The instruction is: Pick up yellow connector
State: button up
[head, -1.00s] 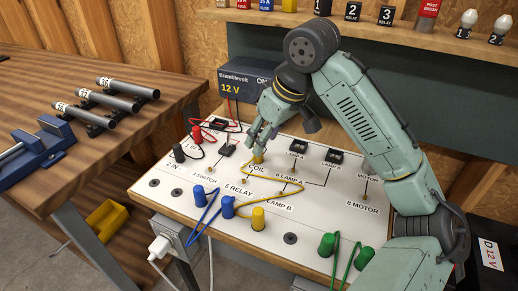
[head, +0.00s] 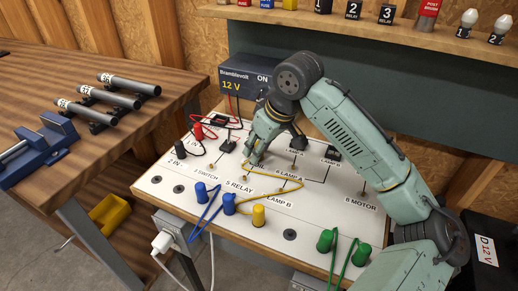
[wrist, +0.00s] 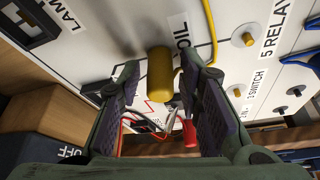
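A yellow connector (wrist: 160,75) with a yellow lead stands at the COIL label in the wrist view. It lies between the two fingers of my gripper (wrist: 160,68), with a gap on each side. The gripper is open. In the head view my gripper (head: 251,157) is low over the white panel (head: 325,235) and hides most of this connector. The yellow lead (head: 288,188) loops to a second yellow connector (head: 258,215) at the panel's front.
Blue connectors (head: 201,192) stand left of the second yellow one, green connectors (head: 325,240) at front right. Red (head: 198,131) and black (head: 181,148) connectors stand at the left. A 12 V supply box (head: 240,83) is behind the panel. A shelf (head: 400,34) runs above.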

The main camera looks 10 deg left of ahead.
grip_shut()
notch_tip(320, 180, up, 10)
jog(key=shift+r+b, duration=0.1)
jog(key=shift+b, duration=0.25)
dwell(0.5)
